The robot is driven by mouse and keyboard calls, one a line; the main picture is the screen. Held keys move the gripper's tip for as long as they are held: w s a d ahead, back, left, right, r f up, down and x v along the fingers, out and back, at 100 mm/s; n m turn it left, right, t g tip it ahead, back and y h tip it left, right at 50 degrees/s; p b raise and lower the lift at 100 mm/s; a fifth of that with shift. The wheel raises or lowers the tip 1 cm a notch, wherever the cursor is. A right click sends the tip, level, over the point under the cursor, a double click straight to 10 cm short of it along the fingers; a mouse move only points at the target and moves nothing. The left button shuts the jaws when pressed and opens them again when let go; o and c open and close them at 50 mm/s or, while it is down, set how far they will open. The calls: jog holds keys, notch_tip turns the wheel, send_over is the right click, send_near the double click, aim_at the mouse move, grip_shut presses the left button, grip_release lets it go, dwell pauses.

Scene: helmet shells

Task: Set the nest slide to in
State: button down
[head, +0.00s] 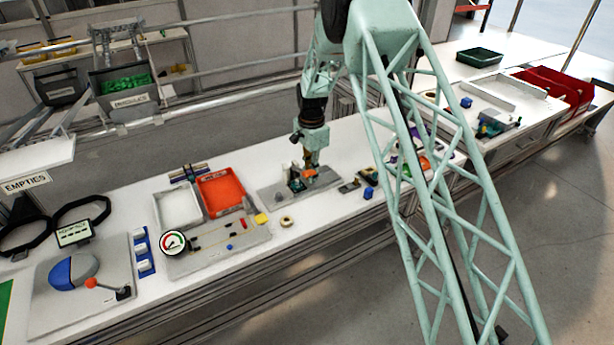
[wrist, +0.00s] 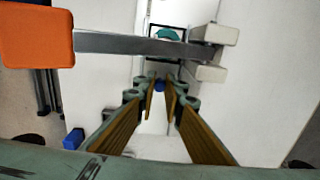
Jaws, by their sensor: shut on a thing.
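My gripper (head: 310,163) reaches down over the grey fixture plate (head: 272,201) in the middle of the bench. An orange handle (wrist: 37,35) on a grey bar (wrist: 130,44) crosses the wrist view beyond the fingers, ending between two pale blocks (wrist: 216,32). A dark green part (head: 296,182) stands on the plate.
A blue block (head: 368,192) lies right of the plate, near the bench's front edge. An orange-red tray (head: 221,206) and a white tray (head: 160,218) stand to the left. A cream ring (head: 287,221) lies in front. The orange handle and bar rise close to my fingers.

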jog(key=shift+s+a, duration=0.1)
jog(key=c, duration=2.7)
grip_release()
jog(key=shift+s+a, duration=0.1)
jog(key=shift+a, duration=0.1)
jog(key=shift+d+r, duration=0.1)
jog(key=shift+r, duration=0.75)
notch_tip(320, 180, up, 10)
jog(key=shift+r, duration=0.2)
